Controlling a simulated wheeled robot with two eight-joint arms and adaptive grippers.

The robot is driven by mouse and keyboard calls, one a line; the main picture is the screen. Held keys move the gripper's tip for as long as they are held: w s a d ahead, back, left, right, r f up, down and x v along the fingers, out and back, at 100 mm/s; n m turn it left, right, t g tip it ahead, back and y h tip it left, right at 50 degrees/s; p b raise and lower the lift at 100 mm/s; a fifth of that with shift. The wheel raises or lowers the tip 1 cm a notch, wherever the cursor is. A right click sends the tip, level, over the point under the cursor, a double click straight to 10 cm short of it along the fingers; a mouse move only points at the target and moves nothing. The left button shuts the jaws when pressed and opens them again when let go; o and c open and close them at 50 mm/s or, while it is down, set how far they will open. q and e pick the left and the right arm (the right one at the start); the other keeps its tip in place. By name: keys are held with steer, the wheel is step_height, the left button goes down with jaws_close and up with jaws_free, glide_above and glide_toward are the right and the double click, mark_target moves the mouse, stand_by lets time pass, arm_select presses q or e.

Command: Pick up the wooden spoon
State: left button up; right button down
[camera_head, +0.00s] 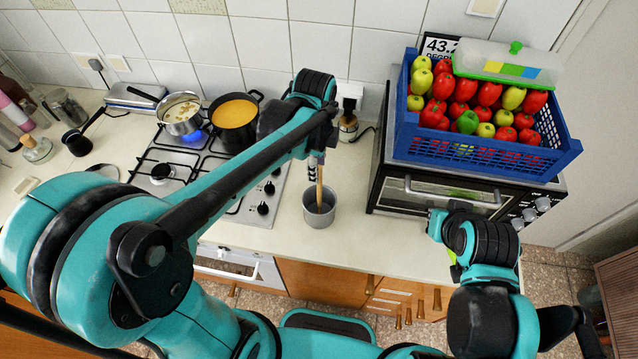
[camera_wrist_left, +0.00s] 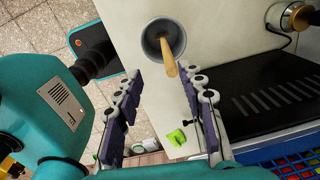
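The wooden spoon (camera_head: 319,194) stands with its light handle up in a grey pot (camera_head: 310,213) on the counter. Its lower part is hidden inside the pot. My left gripper (camera_head: 316,168) is above the pot, at the upper part of the handle. In the left wrist view the gripper (camera_wrist_left: 161,78) is open, with its two fingers wide apart.
A toaster oven (camera_head: 430,190) stands right of the pot, with a blue crate (camera_head: 480,165) of fruit and vegetables on top. A stove (camera_head: 235,170) with two filled pans is at the left. A small green object (camera_wrist_left: 176,137) lies near the counter edge.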

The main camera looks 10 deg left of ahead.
arm_select(q)
steer(key=shift+w+d+f+m, duration=0.25)
steer(key=shift+f+m, duration=0.1)
steer(key=shift+f, duration=0.1)
steer(key=shift+w+d+f+m, duration=0.1)
steer(key=shift+w+f+m, duration=0.15)
steer(key=shift+f+m, duration=0.15)
steer(key=b, duration=0.1)
glide_above(319, 194)
step_height(319, 194, down, 8)
steer(key=shift+w+r, duration=0.15)
steer(key=shift+w, duration=0.3)
steer(key=shift+c, duration=0.2)
jaws_close()
